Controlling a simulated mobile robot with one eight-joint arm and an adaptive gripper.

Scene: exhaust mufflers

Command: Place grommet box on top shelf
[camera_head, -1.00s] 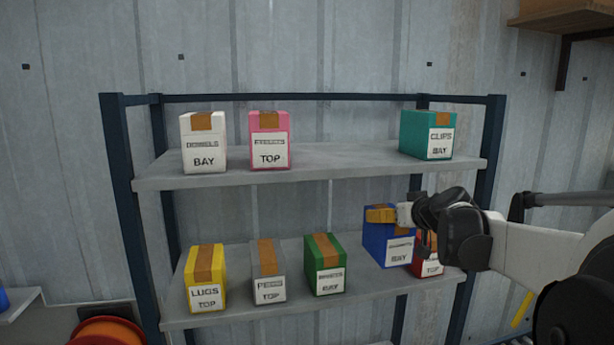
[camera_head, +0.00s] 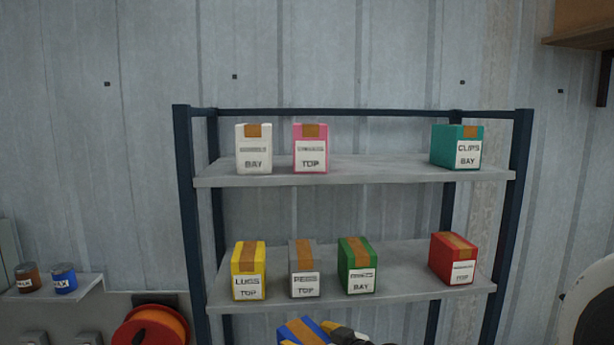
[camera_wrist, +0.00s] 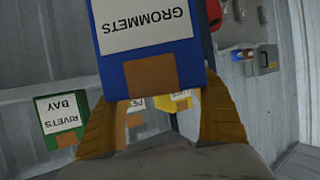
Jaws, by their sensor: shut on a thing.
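The blue grommet box (camera_head: 302,332) is at the bottom edge of the head view, in front of and below the lower shelf. The wrist view shows its label "GROMMETS" (camera_wrist: 148,28), upside down, and a brown tape patch. My gripper (camera_wrist: 155,115) is shut on this box, with a yellow-brown finger on each side. In the head view my gripper is mostly cut off by the bottom edge. The top shelf (camera_head: 375,170) carries a white box at left, a pink box beside it and a teal clips box at right.
The top shelf has a wide bare stretch between the pink box (camera_head: 311,150) and the teal box (camera_head: 455,148). The lower shelf (camera_head: 400,288) holds yellow, grey, green and red boxes, with a gap between green and red. Blue rack posts (camera_head: 190,230) flank the shelves.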

